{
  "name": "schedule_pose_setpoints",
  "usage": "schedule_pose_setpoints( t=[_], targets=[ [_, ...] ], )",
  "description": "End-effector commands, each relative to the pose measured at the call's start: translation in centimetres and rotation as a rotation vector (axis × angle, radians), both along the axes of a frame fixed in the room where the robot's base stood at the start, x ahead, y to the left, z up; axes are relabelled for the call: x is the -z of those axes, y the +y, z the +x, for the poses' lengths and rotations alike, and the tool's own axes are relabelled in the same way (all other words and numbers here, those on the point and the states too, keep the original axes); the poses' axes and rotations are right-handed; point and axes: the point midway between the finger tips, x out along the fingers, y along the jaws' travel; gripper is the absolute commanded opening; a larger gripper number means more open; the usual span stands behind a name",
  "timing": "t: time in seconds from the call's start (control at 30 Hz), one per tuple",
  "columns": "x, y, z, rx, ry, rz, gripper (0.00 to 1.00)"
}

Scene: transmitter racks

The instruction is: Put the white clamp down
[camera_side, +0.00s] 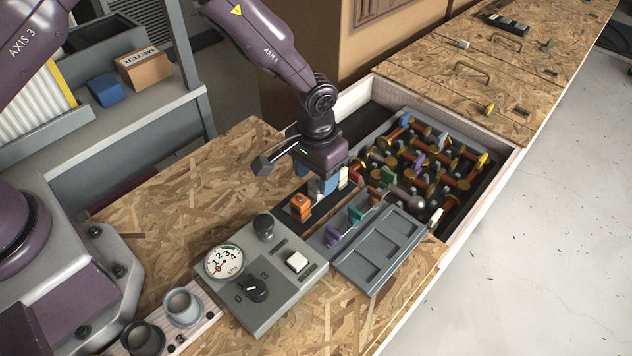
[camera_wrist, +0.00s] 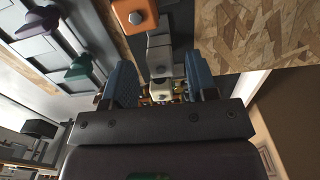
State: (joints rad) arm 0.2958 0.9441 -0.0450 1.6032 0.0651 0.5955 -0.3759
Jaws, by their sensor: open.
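The white clamp (camera_wrist: 160,92) is between the two blue fingers of my gripper (camera_wrist: 160,78) in the wrist view. My gripper is open, with a finger on either side of the clamp. In the side view my gripper (camera_side: 333,183) is low over the dark strip, and the white clamp (camera_side: 343,178) shows beside the near blue finger. The clamp appears to stand on the strip, but its foot is hidden. An orange clamp (camera_side: 300,206) stands on the same strip, nearer the dial box; it also shows in the wrist view (camera_wrist: 135,15).
A drawer tray (camera_side: 455,208) behind holds several coloured clamps on orange rods. A grey box with a dial (camera_side: 224,262) stands in front. The chipboard (camera_side: 160,205) at left is clear.

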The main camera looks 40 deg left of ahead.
Motion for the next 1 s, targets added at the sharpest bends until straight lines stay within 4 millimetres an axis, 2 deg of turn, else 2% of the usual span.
schedule_pose_setpoints(
  t=[0.03, 0.1, 0.33, 0.5, 0.73, 0.8, 0.87, 1.0],
  targets=[
    [-1.4, 0.0, 0.1, 0.000, -0.005, -0.002, 0.53],
    [-3.0, 0.0, 0.1, 0.000, -0.004, -0.002, 0.53],
    [-7.3, 0.0, 0.1, 0.000, -0.003, -0.001, 0.53],
    [-8.8, 0.0, 0.0, 0.000, -0.001, 0.000, 0.53],
    [-9.2, 0.1, 0.0, 0.000, -0.001, 0.000, 0.53],
    [-10.0, 0.3, -0.1, -0.001, -0.010, -0.002, 0.53],
    [-11.3, 0.8, -0.2, -0.001, -0.025, -0.005, 0.53],
    [-16.4, 3.0, -1.5, -0.002, -0.085, -0.015, 0.53]
  ],
)
